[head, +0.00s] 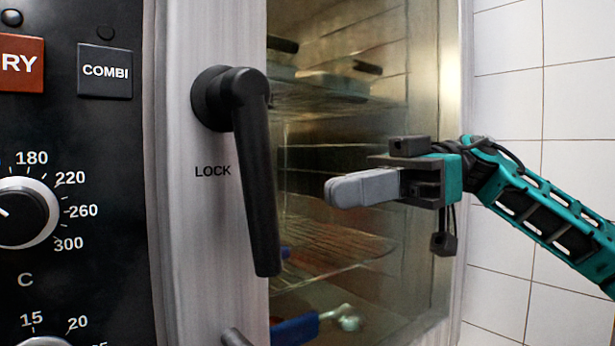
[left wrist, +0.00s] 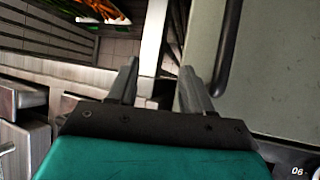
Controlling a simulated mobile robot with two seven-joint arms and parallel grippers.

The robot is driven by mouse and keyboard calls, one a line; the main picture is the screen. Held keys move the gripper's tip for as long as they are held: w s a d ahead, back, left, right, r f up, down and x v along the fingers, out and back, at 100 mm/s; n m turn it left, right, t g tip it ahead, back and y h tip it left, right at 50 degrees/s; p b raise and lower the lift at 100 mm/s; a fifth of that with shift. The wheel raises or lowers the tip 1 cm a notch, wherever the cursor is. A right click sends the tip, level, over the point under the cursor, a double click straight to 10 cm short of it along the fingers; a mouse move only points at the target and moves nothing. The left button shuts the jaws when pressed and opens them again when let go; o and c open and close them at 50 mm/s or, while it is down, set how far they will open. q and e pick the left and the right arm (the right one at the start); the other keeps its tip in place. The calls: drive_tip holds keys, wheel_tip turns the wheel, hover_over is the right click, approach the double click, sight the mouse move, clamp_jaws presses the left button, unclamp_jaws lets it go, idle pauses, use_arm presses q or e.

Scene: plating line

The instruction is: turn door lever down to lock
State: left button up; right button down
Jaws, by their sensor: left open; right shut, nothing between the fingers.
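The black door lever (head: 256,170) is on the pale metal door frame (head: 180,200) in the head view. It hangs down from its round pivot, nearly upright, with its lower end a little to the right. The word LOCK is printed just left of its shaft. My right gripper (head: 332,192) is shut and empty, to the right of the lever in front of the glass. A gap shows between its fingertips and the lever in the picture. My left gripper (left wrist: 158,85) is open in the left wrist view, with nothing between its fingers, and the lever is not seen there.
The oven's glass door (head: 400,260) shows wire racks behind it. A control panel (head: 100,140) with knobs and a COMBI button is at the left. White wall tiles (head: 570,120) are at the right. A grey-green panel (left wrist: 270,70) is right of my left gripper.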

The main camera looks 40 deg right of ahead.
sight(277, 215)
drive_tip(key=a, duration=0.1)
drive_tip(key=a+p, duration=0.1)
drive_tip(key=a, duration=0.1)
drive_tip(key=a+p, duration=0.1)
drive_tip(key=shift+w+a+f, duration=0.1)
drive_tip(key=shift+w+a, duration=0.15)
drive_tip(key=shift+a, duration=0.05)
use_arm(q)
drive_tip(key=shift+s+a+r+y+p, duration=0.15)
drive_tip(key=shift+s+a, duration=0.1)
drive_tip(key=shift+a, duration=0.2)
drive_tip(key=shift+s+a+r+y+p, duration=0.15)
drive_tip(key=shift+s+a, duration=0.1)
drive_tip(key=shift+a, duration=0.15)
use_arm(e)
drive_tip(key=shift+w+a+f, duration=0.1)
drive_tip(key=shift+a+f, duration=0.1)
drive_tip(key=shift+a, duration=0.1)
drive_tip(key=shift+a+f+b, duration=0.25)
drive_tip(key=shift+b, duration=0.05)
drive_tip(key=shift+a+f+y+b, duration=0.2)
drive_tip(key=shift+a+y+b, duration=0.1)
drive_tip(key=shift+a+y, duration=0.2)
use_arm(q)
drive_tip(key=shift+w+d, duration=0.1)
drive_tip(key=shift+w, duration=0.05)
use_arm(e)
drive_tip(key=shift+a+y, duration=0.1)
drive_tip(key=shift+y, duration=0.3)
